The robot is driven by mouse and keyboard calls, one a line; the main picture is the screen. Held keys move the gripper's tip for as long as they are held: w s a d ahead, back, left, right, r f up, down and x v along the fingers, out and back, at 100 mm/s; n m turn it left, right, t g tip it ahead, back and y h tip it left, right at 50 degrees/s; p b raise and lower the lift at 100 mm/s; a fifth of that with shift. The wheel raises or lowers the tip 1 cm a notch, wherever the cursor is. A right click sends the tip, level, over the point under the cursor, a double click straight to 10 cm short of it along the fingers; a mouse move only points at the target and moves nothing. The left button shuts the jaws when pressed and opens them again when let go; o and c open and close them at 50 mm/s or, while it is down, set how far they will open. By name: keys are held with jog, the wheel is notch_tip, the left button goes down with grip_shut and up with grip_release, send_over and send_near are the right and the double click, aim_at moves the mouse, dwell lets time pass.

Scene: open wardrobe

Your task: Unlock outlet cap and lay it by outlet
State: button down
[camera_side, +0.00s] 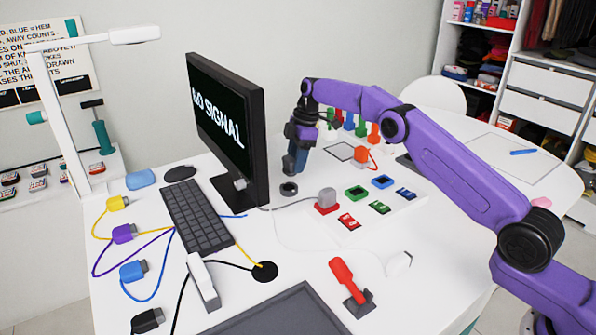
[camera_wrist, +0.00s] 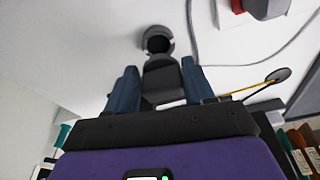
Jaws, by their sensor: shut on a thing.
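My gripper (camera_side: 292,165) points down behind the right edge of the monitor, low over the white table. In the wrist view its two blue fingers (camera_wrist: 160,70) are shut on a dark grey piece (camera_wrist: 164,82), which I take for the outlet cap. A round dark grey ring, likely the outlet (camera_wrist: 156,38), with a black centre lies just beyond the piece. It also shows in the side view (camera_side: 288,189), on the table just below the fingertips. I cannot tell whether the held piece touches the ring.
The monitor (camera_side: 228,125) stands close left of my gripper. A grey plug in a red socket (camera_side: 326,201), with its cable, lies to the right. Green (camera_side: 357,192) and blue (camera_side: 382,182) frames are farther right. The keyboard (camera_side: 196,215) is at left.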

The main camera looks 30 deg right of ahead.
jog(key=s+d+r+m+g+h, duration=0.2)
jog(key=s+d+r+m+h, duration=0.4)
jog(key=s+r, duration=0.4)
jog(key=s+d+f+m+g+h, duration=0.1)
jog(key=s+d+f+g+h, duration=0.1)
jog(key=s, duration=0.3)
jog(key=s+d+f+m+g+h, duration=0.1)
jog(key=s+d+g, duration=0.1)
jog(key=s, duration=0.4)
jog(key=w+d+f+n+t+h, duration=0.5)
jog(key=w+n, duration=0.3)
jog(key=w+a+f+n+t, duration=0.1)
jog(key=w+a+n+t, duration=0.1)
jog(key=w+n+t, duration=0.3)
jog(key=w+a+f+n+t, duration=0.2)
jog(key=w+a+t, duration=0.1)
jog(key=w, duration=0.5)
jog(key=shift+s+d+f, duration=0.1)
jog(key=shift+f, duration=1.3)
jog(key=shift+s+d+f, duration=0.1)
jog(key=shift+f, duration=1.3)
